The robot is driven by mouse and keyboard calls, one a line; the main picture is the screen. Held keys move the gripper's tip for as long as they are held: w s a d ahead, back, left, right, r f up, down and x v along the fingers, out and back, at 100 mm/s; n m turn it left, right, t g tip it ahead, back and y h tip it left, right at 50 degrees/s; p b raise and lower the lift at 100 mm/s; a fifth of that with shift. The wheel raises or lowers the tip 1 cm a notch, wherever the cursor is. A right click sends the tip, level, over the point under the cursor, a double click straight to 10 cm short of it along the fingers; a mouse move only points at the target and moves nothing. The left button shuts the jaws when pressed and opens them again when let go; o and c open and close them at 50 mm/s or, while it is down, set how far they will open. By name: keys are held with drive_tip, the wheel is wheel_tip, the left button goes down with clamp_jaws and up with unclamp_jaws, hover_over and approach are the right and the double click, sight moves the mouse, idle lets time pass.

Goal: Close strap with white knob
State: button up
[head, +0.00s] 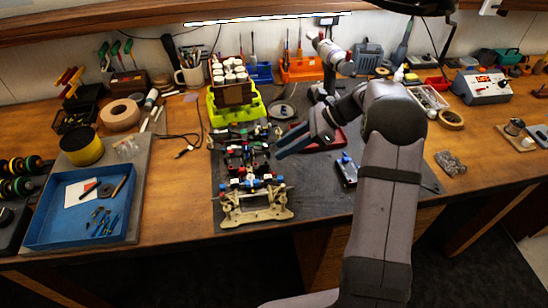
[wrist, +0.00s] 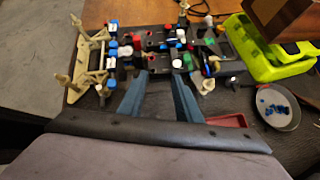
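The RC car chassis (head: 248,160) lies on the dark mat, with a cream bumper part at its near end. It also shows in the wrist view (wrist: 155,42), carrying red, blue, green and white knobs. A white knob (wrist: 177,63) sits near the chassis edge close to my right fingertip. Another pale knob (wrist: 207,86) sticks out at the near side. I cannot tell which one belongs to the strap, or make out the strap's state. My gripper (wrist: 161,76) is open and empty, its blue-grey fingers pointing at the chassis side. In the head view my gripper (head: 284,147) is right of the chassis.
A lime-green tray (head: 236,105) with white-capped bottles stands behind the chassis. A round dish (wrist: 276,104) with small blue parts and a red tray (wrist: 228,121) lie nearby. A blue bin (head: 78,205) is at the left.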

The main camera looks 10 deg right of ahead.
sight(262, 147)
drive_tip(key=d+m+t+y+b, duration=0.1)
drive_tip(key=w+d+m+t+y+b, duration=0.1)
drive_tip(key=d+y, duration=0.1)
drive_tip(key=shift+d+b, duration=0.15)
drive_tip(key=shift+b, duration=0.15)
drive_tip(key=shift+d+r+m, duration=0.2)
drive_tip(key=shift+r+m, duration=0.1)
drive_tip(key=shift+r, duration=0.05)
drive_tip(key=shift+w+a+f, duration=0.1)
drive_tip(key=shift+w+a, duration=0.05)
drive_tip(key=shift+a, duration=0.35)
drive_tip(key=shift+p+x, duration=0.9)
drive_tip(key=shift+x, duration=2.3)
drive_tip(key=shift+w, duration=0.1)
drive_tip(key=shift+c, duration=0.7)
clamp_jaws()
